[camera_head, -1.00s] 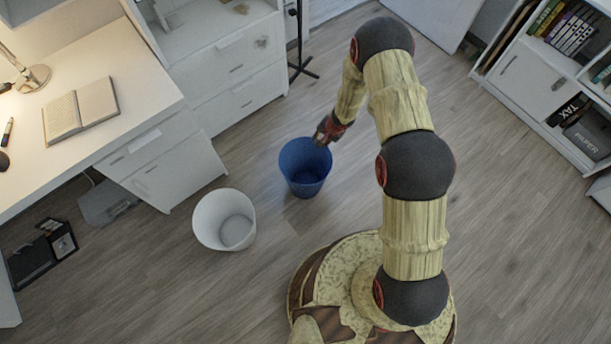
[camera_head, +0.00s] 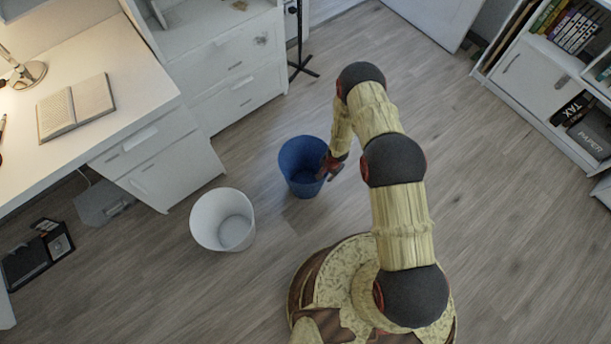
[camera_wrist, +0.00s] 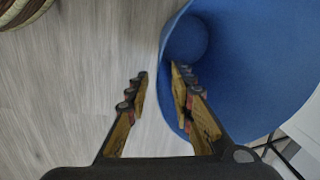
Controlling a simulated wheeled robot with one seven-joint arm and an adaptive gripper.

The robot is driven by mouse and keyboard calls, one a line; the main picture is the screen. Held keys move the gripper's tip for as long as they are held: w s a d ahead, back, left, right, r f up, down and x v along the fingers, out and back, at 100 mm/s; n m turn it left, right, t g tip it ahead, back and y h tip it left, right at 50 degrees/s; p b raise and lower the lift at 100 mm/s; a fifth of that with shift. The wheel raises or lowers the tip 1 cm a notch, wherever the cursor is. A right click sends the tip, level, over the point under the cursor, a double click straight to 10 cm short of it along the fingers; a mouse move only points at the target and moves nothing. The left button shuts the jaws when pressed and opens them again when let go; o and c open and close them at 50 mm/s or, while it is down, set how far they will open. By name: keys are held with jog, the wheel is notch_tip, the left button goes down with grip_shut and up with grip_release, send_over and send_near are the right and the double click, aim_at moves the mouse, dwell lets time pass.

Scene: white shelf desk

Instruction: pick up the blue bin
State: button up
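The blue bin (camera_head: 299,167) stands upright on the wood floor, left of my arm in the head view. My gripper (camera_head: 325,174) is at its right side, by the rim. In the wrist view my gripper (camera_wrist: 160,82) is open, its two fingers apart with a gap between them. The right finger overlaps the inside of the blue bin (camera_wrist: 245,65), and the left finger is over bare floor outside it. The bin's rim runs between the fingers. Neither finger clearly presses on the wall.
A white bin (camera_head: 222,219) stands on the floor left of the blue bin. A white desk (camera_head: 110,75) with drawers is at the left, and a bookshelf (camera_head: 545,80) is at the right. The floor (camera_head: 490,220) right of my arm is clear.

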notch_tip(320, 180, down, 2)
jog(key=shift+a+f+b, duration=0.1)
jog(key=shift+b, duration=0.2)
jog(key=shift+w, duration=0.1)
jog(key=shift+c, duration=1.4)
grip_shut()
